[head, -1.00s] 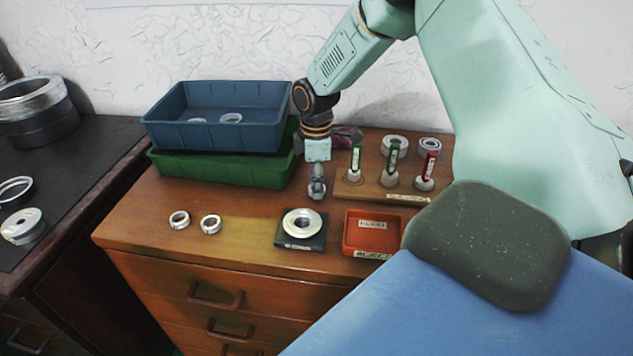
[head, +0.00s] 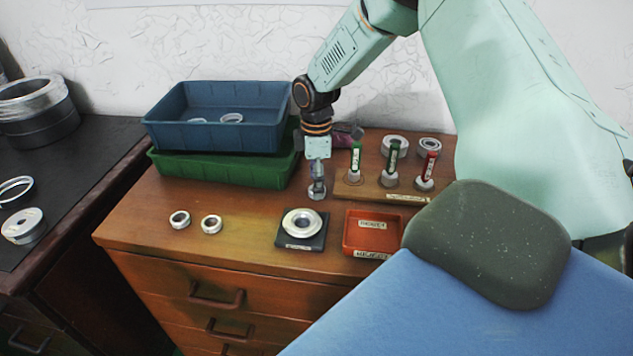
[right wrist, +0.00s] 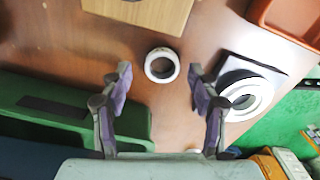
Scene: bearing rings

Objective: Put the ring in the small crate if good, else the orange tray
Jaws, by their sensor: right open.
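My right gripper (head: 317,184) is open and points down over the table between the crates and the gauge stand. In the right wrist view, a small pale metal ring (right wrist: 176,62) lies on the table just beyond and between its open fingers (right wrist: 160,90), touching neither. The orange tray (head: 373,251) sits at the front right of the table and also shows in the right wrist view (right wrist: 283,22). A blue crate (head: 215,138) is stacked on a green crate (head: 225,172) at the back left. My left gripper is not in view.
A larger ring (head: 289,224) sits on a black stand (head: 285,243) left of the tray. Two small rings (head: 179,219) lie at the front left. A wooden stand (head: 365,190) holds red and green plug gauges. Two rings (head: 395,141) lie behind it.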

